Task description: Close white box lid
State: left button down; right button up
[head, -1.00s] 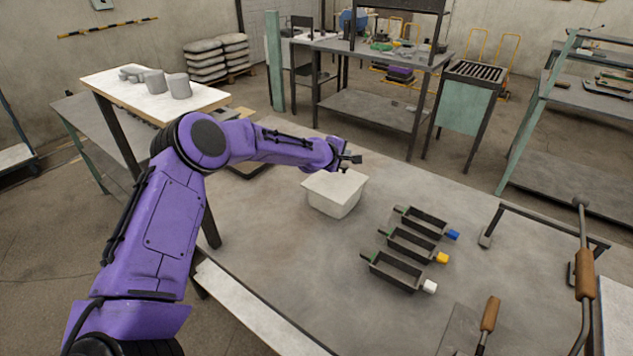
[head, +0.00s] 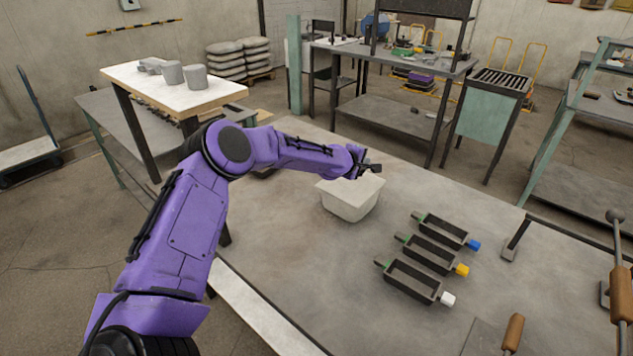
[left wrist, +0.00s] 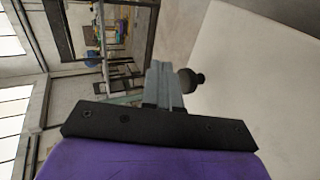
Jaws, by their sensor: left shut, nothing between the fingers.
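The white box (head: 350,206) stands on the grey table with its pale lid (head: 352,188) lying across the top. The lid looks flat; I cannot tell whether it is fully seated. My left gripper (head: 373,169) is at the lid's far edge, shut and empty. In the left wrist view, the gripper's fingers (left wrist: 163,84) are together beside a dark round knob (left wrist: 190,80), and the broad pale lid (left wrist: 265,85) fills the right side. I cannot tell whether the fingers touch the lid. My right gripper is out of view.
Several dark rectangular moulds with coloured handle ends, including one with a white end (head: 413,281), lie right of the box. A metal frame (head: 560,243) and wooden-handled tools, such as this one (head: 513,332), are farther right. The table near the box's front is clear.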

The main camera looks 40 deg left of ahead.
pick_arm(q)
notch_tip(320, 180, up, 4)
jog(key=p, duration=0.4)
jog(key=shift+d+r, duration=0.1)
jog(key=shift+r, duration=0.05)
notch_tip(320, 180, up, 10)
jog(key=b, duration=0.1)
jog(key=shift+s+d, duration=0.2)
jog(key=shift+d, duration=0.05)
